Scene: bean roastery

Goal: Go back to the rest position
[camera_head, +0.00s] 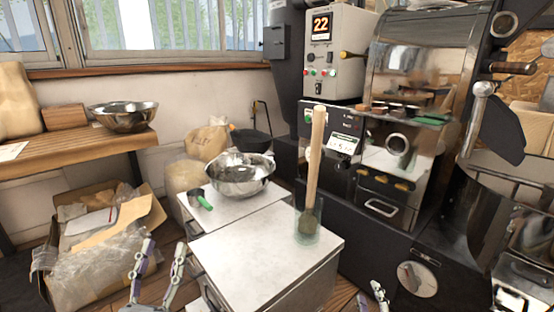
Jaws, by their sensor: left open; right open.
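My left gripper (158,268) is low in the head view, left of the white-topped cabinet. Its two fingers stand apart and nothing is between them. My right gripper (372,296) shows only in part at the bottom edge, right of the cabinet. Its fingertips are apart, and the rest is cut off by the frame. Neither gripper touches anything that I can see.
The cabinet (250,250) bears a glass (307,236) with a long wooden-handled tool (316,150). A roaster (415,75) stands right. A cluttered box (75,268) is left.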

